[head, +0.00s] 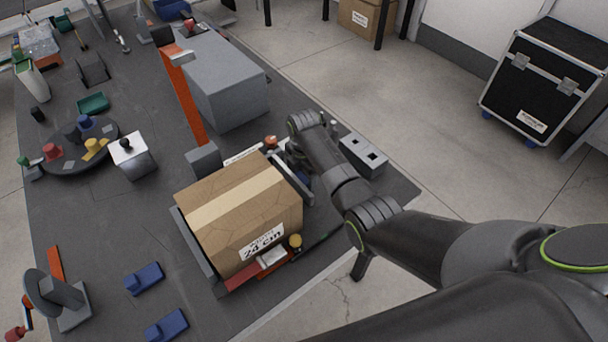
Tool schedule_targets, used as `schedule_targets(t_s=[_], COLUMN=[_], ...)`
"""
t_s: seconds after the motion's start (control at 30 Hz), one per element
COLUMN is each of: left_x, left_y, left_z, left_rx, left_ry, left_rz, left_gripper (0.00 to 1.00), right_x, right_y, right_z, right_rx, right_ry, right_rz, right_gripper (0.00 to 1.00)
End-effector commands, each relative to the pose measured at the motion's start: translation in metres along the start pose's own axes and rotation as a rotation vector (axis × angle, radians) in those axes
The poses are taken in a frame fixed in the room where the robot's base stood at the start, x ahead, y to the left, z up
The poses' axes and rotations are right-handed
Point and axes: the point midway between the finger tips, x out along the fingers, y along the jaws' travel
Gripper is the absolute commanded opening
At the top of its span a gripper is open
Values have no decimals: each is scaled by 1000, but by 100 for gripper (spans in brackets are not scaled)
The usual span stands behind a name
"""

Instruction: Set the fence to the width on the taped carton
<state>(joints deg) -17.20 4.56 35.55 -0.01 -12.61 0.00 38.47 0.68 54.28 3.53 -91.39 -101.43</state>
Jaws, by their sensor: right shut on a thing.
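A brown taped carton (235,213) sits on the dark table, its label reading 24 cm. A grey fence plate (288,176) stands along its right side and another grey plate (198,251) along its left side; any small gap on the right is hard to see. My right gripper (297,166) points down at the right fence plate and is shut on part of the fence. Its fingertips are mostly hidden. A white scale strip (243,156) lies behind the carton, its marks unreadable, beside a red-orange knob (270,142). My left gripper is out of view.
A large grey block (228,82) and an orange upright (186,98) stand behind the carton. A grey block with square holes (363,156) is right of my gripper.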

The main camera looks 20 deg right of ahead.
Motion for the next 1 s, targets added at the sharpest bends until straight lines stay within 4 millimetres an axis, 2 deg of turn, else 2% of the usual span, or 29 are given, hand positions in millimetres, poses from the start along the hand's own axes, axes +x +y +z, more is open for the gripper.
schedule_targets(t_s=[0.03,0.1,0.27,0.5,0.73,0.77,0.9,1.0], left_x=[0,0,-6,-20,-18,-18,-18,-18], left_y=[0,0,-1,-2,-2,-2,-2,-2], left_z=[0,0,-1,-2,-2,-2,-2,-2], left_rx=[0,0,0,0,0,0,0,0], left_ry=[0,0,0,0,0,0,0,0], left_rz=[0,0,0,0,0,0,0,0], left_gripper=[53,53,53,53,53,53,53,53], right_x=[0,0,-2,-2,0,0,0,0], right_y=[0,0,0,0,0,0,0,0], right_z=[0,0,-6,-28,-28,-28,-27,-27], right_rx=[0,0,0,1,1,1,1,0], right_ry=[0,0,2,3,1,1,1,0], right_rz=[-1,-1,-1,-3,-1,-1,-1,-1], right_gripper=[21,14,14,14,14,56,74,76])
